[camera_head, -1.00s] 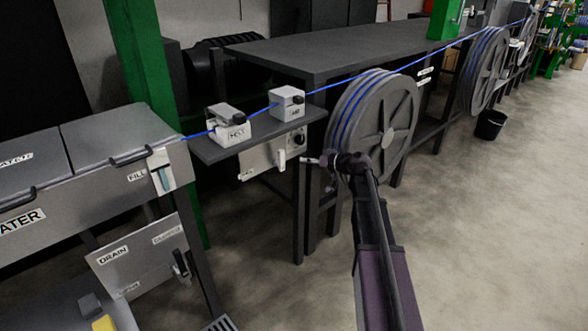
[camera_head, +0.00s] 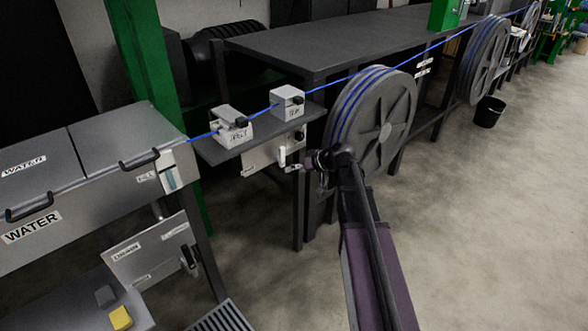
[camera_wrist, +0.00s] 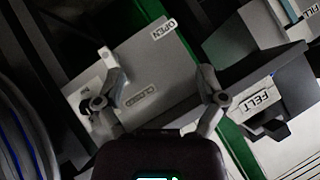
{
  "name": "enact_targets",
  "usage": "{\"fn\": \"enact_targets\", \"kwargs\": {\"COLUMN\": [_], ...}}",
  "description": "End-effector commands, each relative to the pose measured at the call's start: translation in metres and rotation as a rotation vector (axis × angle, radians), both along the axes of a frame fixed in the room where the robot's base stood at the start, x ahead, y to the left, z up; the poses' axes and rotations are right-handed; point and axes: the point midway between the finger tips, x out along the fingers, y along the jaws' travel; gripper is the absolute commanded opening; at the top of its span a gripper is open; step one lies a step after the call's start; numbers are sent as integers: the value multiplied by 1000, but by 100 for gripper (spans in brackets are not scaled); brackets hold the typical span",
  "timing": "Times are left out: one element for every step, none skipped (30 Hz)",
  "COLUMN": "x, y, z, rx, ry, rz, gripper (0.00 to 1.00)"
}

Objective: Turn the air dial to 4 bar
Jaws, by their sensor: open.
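The dial, a small black knob (camera_head: 299,136), sits on a light grey panel (camera_head: 262,156) under the small shelf in the head view. A white lever (camera_head: 282,156) is on the same panel, left of and below the knob. My gripper (camera_head: 293,168) is in front of the panel's lower right side, below the knob. In the wrist view my gripper's two fingers (camera_wrist: 160,92) are spread and empty, with a grey panel (camera_wrist: 180,70) bearing an OPEN label behind them.
The shelf (camera_head: 222,152) carries a FELT block (camera_head: 232,134) and another block (camera_head: 287,107), with the blue cable (camera_head: 258,114) running past them. A large cable wheel (camera_head: 384,130) stands close to the right of my gripper. Water tanks (camera_head: 110,145) are left.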

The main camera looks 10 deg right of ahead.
Motion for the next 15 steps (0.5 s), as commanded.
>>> {"fn": "enact_targets", "kwargs": {"x": [-6,-9,-12,-14,-17,-20,-22,-24,-26,-27,-29,-30,-31,-32,-32], "y": [3,4,5,6,7,9,9,10,11,12,12,13,13,14,14], "z": [6,7,8,8,9,10,10,11,11,11,11,12,12,12,12], "rx": [-11,-17,-26,-32,-37,-45,-50,-55,-60,-66,-69,-73,-76,-77,-80], "ry": [16,25,37,45,54,64,72,80,88,93,98,103,106,111,114], "rz": [3,5,5,5,6,8,7,8,9,9,9,9,9,9,8], "gripper": [90,90,90,90,90,90,90,90,90,90,90,90,90,90,90]}}
